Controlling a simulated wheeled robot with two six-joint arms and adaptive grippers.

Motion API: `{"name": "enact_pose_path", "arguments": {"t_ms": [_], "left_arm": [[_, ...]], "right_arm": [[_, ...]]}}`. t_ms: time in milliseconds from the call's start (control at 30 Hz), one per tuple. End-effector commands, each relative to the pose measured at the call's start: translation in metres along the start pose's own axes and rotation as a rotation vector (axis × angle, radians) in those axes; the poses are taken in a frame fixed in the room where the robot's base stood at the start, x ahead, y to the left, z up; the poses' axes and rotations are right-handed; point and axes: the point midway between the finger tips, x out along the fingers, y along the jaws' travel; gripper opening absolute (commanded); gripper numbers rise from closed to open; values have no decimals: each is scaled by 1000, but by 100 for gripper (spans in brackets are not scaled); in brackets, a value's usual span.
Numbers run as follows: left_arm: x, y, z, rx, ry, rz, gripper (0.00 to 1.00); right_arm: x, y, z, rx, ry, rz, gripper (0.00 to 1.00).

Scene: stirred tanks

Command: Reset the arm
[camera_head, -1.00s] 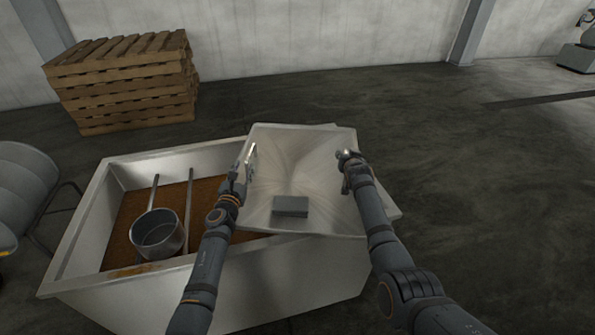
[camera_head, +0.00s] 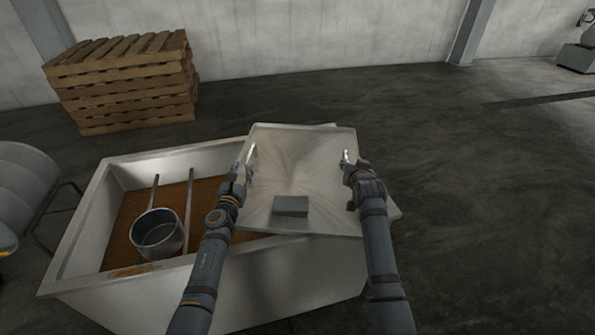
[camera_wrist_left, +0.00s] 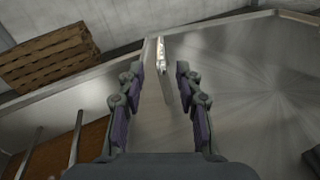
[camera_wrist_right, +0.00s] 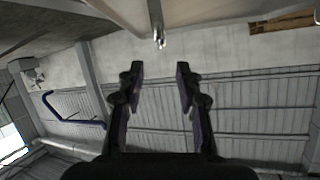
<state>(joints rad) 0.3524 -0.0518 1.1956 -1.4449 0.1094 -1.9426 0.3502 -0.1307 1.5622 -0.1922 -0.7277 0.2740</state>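My left gripper (camera_head: 243,163) is above the left side of a square metal lid (camera_head: 300,165). In the left wrist view its fingers (camera_wrist_left: 160,75) are spread apart with nothing between them. A slim metal piece (camera_wrist_left: 163,55) lies just beyond the fingertips. My right gripper (camera_head: 346,165) is at the lid's right edge. In the right wrist view its fingers (camera_wrist_right: 158,70) are spread and empty. A small metal piece (camera_wrist_right: 159,40) on the edge of a pale panel (camera_wrist_right: 128,14) shows just past the fingertips.
The lid covers the right part of a metal tank (camera_head: 75,240) with brown contents (camera_head: 128,215), two rods (camera_head: 189,205) and a metal pot (camera_head: 160,235). A grey block (camera_head: 291,205) is on the lid.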

Motion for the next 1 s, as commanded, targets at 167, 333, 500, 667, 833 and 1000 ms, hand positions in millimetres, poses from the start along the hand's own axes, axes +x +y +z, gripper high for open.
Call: {"name": "enact_pose_path", "arguments": {"t_ms": [167,333,500,667,833,1000], "left_arm": [[0,0,0,0,0,0,35],[0,0,0,0,0,0,35],[0,0,0,0,0,0,35],[0,1,6,0,0,0,35],[0,8,37,0,-1,0,35],[0,13,66,0,0,0,35]], "right_arm": [[-13,0,0,2,1,0,35],[-14,0,0,1,0,0,35],[-14,0,0,1,0,0,35],[-16,-1,-6,1,1,0,35],[-28,-7,-35,1,2,0,35],[-39,-13,-62,1,1,0,35]]}}
